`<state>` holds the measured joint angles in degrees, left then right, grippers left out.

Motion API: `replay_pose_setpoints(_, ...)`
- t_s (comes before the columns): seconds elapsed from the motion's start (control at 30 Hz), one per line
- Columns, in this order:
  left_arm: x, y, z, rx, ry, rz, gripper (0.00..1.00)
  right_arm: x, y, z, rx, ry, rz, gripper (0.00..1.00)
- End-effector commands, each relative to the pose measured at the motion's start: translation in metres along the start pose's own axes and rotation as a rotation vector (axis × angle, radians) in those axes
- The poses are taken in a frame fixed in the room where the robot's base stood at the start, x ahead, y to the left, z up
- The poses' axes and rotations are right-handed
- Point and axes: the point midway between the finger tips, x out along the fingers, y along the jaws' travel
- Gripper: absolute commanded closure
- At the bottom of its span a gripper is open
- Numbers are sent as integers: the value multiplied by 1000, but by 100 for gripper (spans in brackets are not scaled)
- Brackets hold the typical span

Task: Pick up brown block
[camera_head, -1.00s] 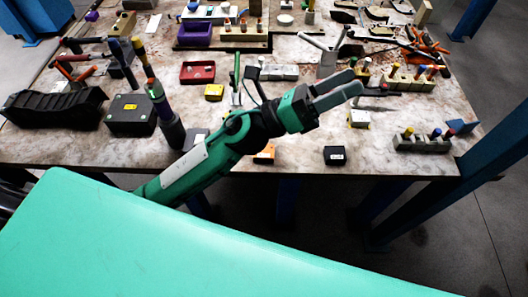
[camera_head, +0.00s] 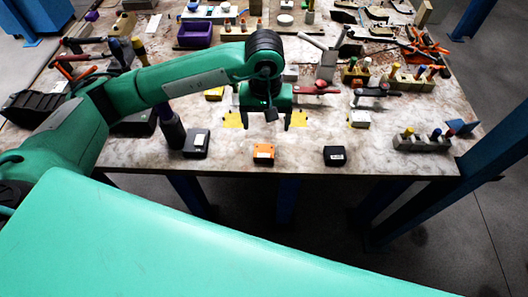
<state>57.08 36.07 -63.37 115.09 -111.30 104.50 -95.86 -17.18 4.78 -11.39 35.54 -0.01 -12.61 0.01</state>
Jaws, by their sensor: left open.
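No plainly brown small block shows; the nearest in colour is an orange-brown block (camera_head: 263,154) with a pale label, near the front edge of the table. My left gripper (camera_head: 271,120) points down, open, its two fingers apart. In the picture it is just above and behind the orange-brown block, with no visible contact. Nothing shows between its fingers. My right gripper is not in view.
On the table (camera_head: 310,165), a dark grey block (camera_head: 196,143) lies left and a black block (camera_head: 335,156) right of the orange-brown one. Yellow patches (camera_head: 233,120) show beside my gripper. A holder with coloured pegs (camera_head: 422,143) stands right. Tools and trays crowd the back.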

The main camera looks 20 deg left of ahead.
Motion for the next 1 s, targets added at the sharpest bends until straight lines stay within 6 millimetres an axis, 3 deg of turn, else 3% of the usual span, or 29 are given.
replay_pose_setpoints(0.13,14,-5,-3,2,7,-26,20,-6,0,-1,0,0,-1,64)
replay_pose_setpoints(0.43,69,-6,-3,1,5,-22,20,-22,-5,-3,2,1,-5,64)
replay_pose_setpoints(0.77,93,-6,-6,2,5,-21,20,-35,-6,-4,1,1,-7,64)
replay_pose_setpoints(1.0,126,-8,-10,2,5,-20,20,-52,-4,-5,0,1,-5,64)
